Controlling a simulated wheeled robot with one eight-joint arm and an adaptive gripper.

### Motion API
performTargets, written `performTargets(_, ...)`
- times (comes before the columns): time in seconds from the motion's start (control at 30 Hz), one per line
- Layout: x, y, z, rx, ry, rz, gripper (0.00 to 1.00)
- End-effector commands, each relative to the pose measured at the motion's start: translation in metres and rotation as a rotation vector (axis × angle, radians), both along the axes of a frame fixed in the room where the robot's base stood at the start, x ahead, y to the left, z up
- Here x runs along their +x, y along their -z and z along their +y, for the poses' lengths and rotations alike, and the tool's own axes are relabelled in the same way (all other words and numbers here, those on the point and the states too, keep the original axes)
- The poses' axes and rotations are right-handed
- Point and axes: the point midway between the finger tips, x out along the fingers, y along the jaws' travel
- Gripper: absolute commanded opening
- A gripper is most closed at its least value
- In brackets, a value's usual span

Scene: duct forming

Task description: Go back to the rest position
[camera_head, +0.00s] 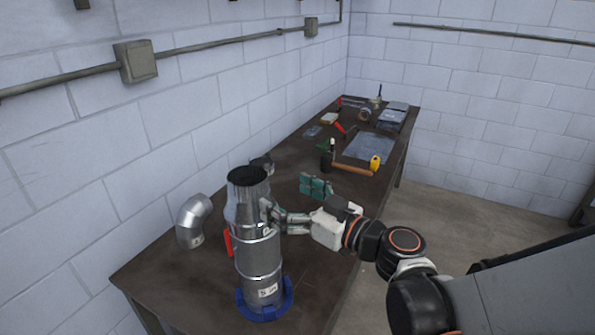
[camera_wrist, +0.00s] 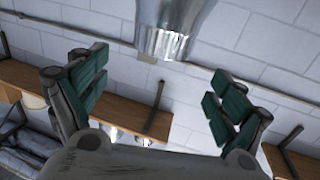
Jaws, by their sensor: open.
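A tall shiny metal duct (camera_head: 258,255) stands upright on a blue ring base (camera_head: 265,305) at the near end of the dark workbench (camera_head: 190,290). My gripper (camera_head: 274,214) points left at the duct's upper part, at its right side. I cannot tell from the head view whether it touches the duct. In the wrist view my gripper (camera_wrist: 158,92) has its green-padded fingers wide apart with nothing between them. A metal duct end (camera_wrist: 172,28) shows at the top, beyond the fingertips.
A metal elbow (camera_head: 192,222) lies left of the duct, and a red item (camera_head: 228,241) is beside it. A green object (camera_head: 315,187) lies behind my gripper. Several tools and a grey sheet (camera_head: 368,147) cover the far bench. Floor to the right (camera_head: 470,215) is clear.

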Motion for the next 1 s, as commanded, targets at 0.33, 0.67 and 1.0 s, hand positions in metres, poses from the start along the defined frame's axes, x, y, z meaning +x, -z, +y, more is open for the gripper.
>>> performTargets(0.33, -0.029, 0.052, -0.037, -0.157, 0.058, 0.250, 0.90)
performTargets(0.67, -0.078, 0.122, -0.120, -0.338, 0.303, 0.583, 0.90)
performTargets(1.0, -0.141, 0.176, -0.229, -0.441, 0.707, 0.822, 0.90)
